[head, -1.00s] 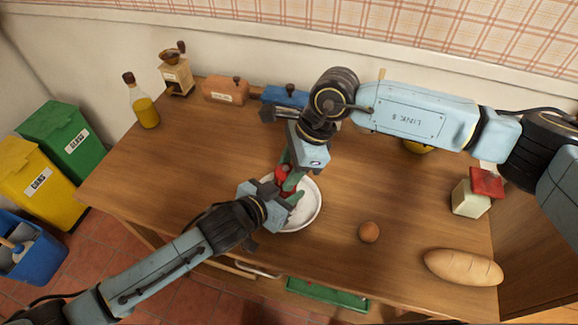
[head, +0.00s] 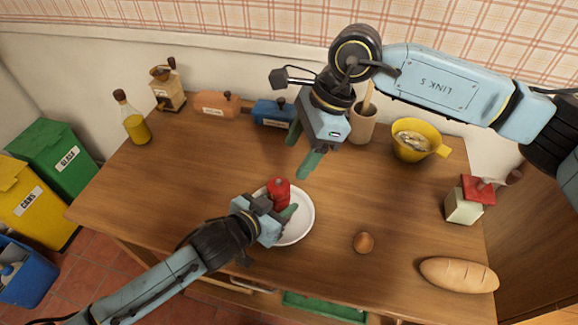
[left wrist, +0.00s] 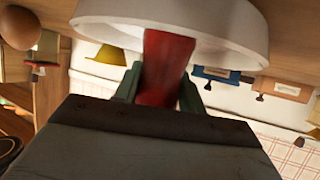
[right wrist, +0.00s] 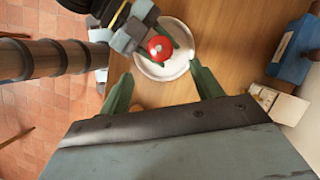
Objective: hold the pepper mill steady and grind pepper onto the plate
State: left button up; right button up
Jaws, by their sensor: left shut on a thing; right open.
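The red pepper mill (head: 279,190) stands over the white plate (head: 301,228) in the head view. My left gripper (head: 283,214) is shut on the mill's body; the left wrist view shows the red mill (left wrist: 165,68) between its green fingers, with the plate (left wrist: 240,30) beside it. My right gripper (head: 303,152) is open and empty, above and behind the mill, apart from it. In the right wrist view the mill's round red top (right wrist: 160,48) shows beyond the open fingers, over the plate (right wrist: 180,68). The mill's lower part is hidden by my left gripper in the head view.
An egg (head: 363,242) and a bread loaf (head: 458,274) lie right of the plate. A yellow bowl (head: 412,150), a utensil cup (head: 363,125), a blue box (head: 272,113) and an oil bottle (head: 135,128) stand farther back. The table's left part is clear.

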jog(key=v, duration=0.2)
jog(key=shift+r, duration=0.3)
jog(key=n+h, duration=0.5)
jog(key=n, duration=0.8)
send_near(278, 183)
jog(key=shift+n+t, duration=0.3)
jog(key=shift+t, duration=0.1)
jog(key=f, duration=1)
jog(key=shift+s+d, duration=0.2)
jog(key=shift+s, duration=0.15)
jog(key=shift+r, duration=0.1)
jog(key=c, duration=1)
